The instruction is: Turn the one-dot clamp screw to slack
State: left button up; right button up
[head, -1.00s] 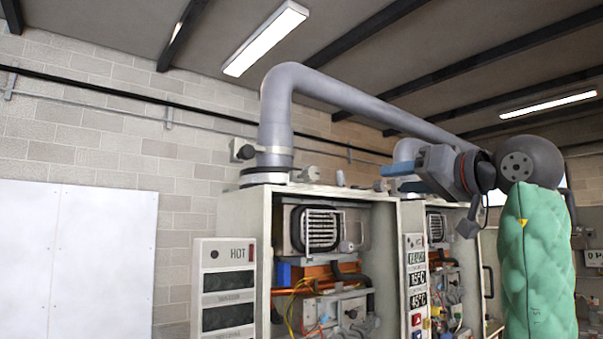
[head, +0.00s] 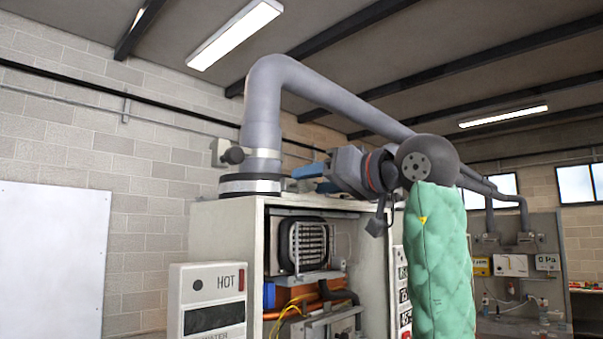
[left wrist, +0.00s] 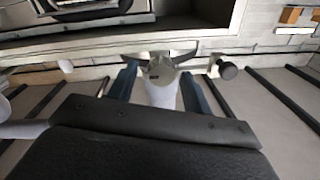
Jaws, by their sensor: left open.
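My left gripper (head: 310,178) is in the head view above the near heater's top, right of the grey flue pipe (head: 262,110). Its blue fingers are open; in the left wrist view they stand apart (left wrist: 160,78). Between them there shows a pale grey piece (left wrist: 160,65) with two dark wings; I cannot tell if it is within reach. A dark-ended knob (left wrist: 228,70) also shows in the left wrist view. No dots can be made out. My right gripper is not in view.
The open heater cabinet (head: 225,232) stands below the gripper, with a HOT display panel (head: 208,283) at its left front. The long flue duct (head: 345,100) runs overhead toward the right. My green-sleeved arm hides part of the second heater.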

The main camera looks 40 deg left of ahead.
aim_at(313, 181)
pick_arm(q)
jog(key=a+p, duration=0.1)
jog(key=a, duration=0.1)
jog(key=shift+w+a+r, duration=0.1)
jog(key=shift+a, duration=0.2)
jog(key=shift+a+p, duration=0.3)
jog(key=shift+a, duration=0.2)
jog(key=c, duration=1)
